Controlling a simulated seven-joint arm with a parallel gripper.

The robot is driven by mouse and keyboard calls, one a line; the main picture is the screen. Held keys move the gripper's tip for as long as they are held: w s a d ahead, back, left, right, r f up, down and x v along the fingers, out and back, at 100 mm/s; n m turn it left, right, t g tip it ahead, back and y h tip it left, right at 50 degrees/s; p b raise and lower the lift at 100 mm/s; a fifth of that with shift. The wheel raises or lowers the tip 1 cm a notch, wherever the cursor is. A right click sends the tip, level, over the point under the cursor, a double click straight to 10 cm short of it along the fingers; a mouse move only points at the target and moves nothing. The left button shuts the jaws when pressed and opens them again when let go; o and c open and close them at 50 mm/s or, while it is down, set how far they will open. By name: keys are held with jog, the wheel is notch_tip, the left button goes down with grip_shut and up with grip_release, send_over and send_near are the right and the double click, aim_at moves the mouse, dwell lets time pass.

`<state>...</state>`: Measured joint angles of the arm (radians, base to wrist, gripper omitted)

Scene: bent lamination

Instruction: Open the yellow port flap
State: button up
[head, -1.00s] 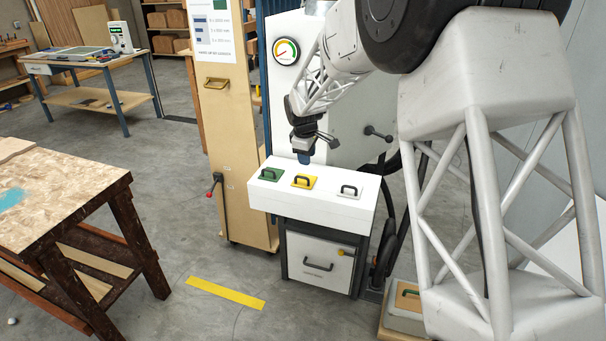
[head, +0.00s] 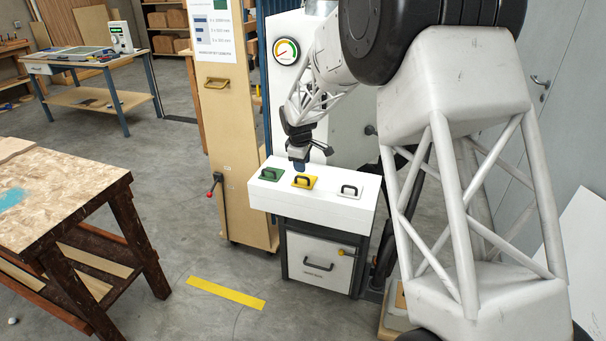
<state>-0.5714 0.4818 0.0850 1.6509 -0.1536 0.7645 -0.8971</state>
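The yellow port flap (head: 310,184) lies closed on top of a white box, between a green flap (head: 265,174) on its left and a white flap (head: 349,191) on its right. Each flap carries a dark handle. My gripper (head: 299,168) points down just above and behind the yellow flap, close to its handle. Whether it touches the handle, and whether its fingers are open or shut, is too small to tell. My arm comes in from the upper right.
The white box (head: 310,205) stands on a cabinet (head: 318,265) with a dark handle and a small yellow lever. A tall wooden panel (head: 232,140) stands to the left, with a red-knobbed lever (head: 214,182). A workbench (head: 60,190) is at the far left.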

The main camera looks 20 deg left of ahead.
aim_at(303, 177)
jog(key=shift+w+f, duration=0.2)
jog(key=shift+f, duration=0.65)
jog(key=shift+w+f, duration=0.15)
jog(key=shift+f, duration=0.7)
jog(key=shift+w+f, duration=0.2)
jog(key=shift+f, duration=0.65)
grip_shut()
